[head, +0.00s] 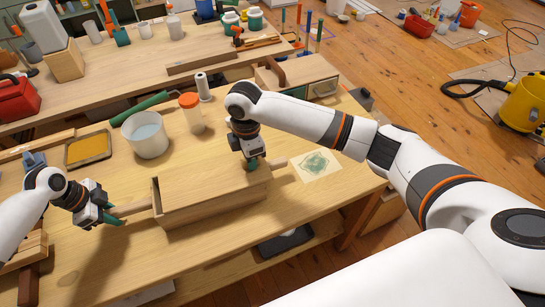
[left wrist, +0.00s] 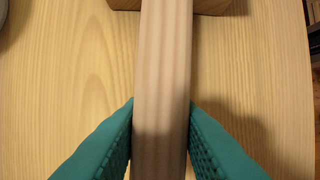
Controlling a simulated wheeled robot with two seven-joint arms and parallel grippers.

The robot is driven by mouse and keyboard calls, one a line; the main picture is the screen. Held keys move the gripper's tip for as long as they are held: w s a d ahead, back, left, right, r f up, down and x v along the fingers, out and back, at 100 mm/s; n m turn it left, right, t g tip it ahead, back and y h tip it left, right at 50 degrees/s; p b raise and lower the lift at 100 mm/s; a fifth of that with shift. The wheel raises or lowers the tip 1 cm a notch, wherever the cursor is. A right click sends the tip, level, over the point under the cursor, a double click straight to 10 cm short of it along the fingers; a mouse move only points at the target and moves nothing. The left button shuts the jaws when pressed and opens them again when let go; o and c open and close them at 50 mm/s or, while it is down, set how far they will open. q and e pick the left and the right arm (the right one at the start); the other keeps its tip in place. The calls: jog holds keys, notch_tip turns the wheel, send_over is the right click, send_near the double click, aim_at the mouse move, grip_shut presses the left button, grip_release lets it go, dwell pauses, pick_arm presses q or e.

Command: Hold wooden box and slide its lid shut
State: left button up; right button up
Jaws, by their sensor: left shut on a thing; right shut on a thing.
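The wooden box (head: 212,214) lies lengthwise near the front of the workbench, with a light wooden handle (head: 132,208) at its left end. My left gripper (head: 112,217) is shut on that handle. In the left wrist view, the teal fingers (left wrist: 160,135) press both sides of the pale handle (left wrist: 163,70), which runs up to a darker wooden part. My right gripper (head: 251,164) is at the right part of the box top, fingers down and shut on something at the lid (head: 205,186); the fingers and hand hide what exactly. A narrow dark gap shows by the box's left end wall.
A white bucket (head: 146,140), an orange-capped jar (head: 191,115) and a yellow tray (head: 88,149) stand behind the box. A stained paper sheet (head: 316,165) lies to the right. The bench in front of the box is clear.

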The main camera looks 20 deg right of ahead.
jog(key=shift+a, duration=1.2)
jog(key=o, duration=0.8)
jog(key=shift+o, duration=0.2)
jog(key=shift+r, duration=3.5)
pick_arm(q)
jog(key=o, duration=1)
pick_arm(e)
jog(key=shift+w, duration=0.1)
pick_arm(q)
jog(key=shift+o, duration=0.3)
